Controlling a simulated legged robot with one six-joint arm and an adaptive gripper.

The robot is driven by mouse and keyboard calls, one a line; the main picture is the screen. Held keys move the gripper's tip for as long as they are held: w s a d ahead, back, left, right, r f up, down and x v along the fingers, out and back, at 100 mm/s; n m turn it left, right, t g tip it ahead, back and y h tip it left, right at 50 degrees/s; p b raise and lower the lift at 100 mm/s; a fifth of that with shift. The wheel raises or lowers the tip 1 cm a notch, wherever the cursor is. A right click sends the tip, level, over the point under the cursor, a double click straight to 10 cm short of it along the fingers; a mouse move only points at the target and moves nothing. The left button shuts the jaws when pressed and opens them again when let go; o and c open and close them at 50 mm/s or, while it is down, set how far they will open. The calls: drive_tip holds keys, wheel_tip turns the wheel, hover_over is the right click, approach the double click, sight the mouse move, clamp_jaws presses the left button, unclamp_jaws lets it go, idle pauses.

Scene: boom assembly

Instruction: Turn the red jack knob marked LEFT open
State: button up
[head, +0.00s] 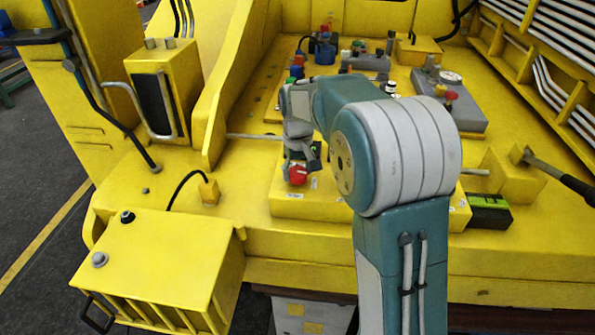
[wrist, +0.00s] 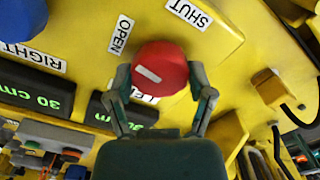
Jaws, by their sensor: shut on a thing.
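The red knob (wrist: 166,60) sits in the middle of the wrist view, on a yellow panel. Its white bar lies on its left half and slants toward the upper left. The OPEN label (wrist: 121,34) is up and left of it; the SHUT label (wrist: 188,13) is above right. A label below the knob, partly hidden, shows part of LEFT. My gripper (wrist: 160,76) is shut on the knob, one finger on each side. In the head view the red knob (head: 298,174) shows below my gripper (head: 299,161), on the front yellow block.
A blue knob (wrist: 20,16) is at the upper left beside the RIGHT label (wrist: 34,56). A dark display (wrist: 38,92) reads 30 cm; a second one is partly hidden by my gripper. Behind, the yellow deck (head: 255,95) carries several other fittings.

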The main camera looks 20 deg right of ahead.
sight(296, 171)
drive_tip(key=shift+f+n, duration=0.15)
drive_tip(key=shift+n, duration=0.95)
drive_tip(key=o, duration=1.1)
drive_tip(key=shift+w, duration=0.1)
drive_tip(key=shift+r, duration=0.2)
wheel_tip(296, 171, up, 12)
drive_tip(key=shift+f, duration=0.15)
drive_tip(key=shift+a, duration=0.1)
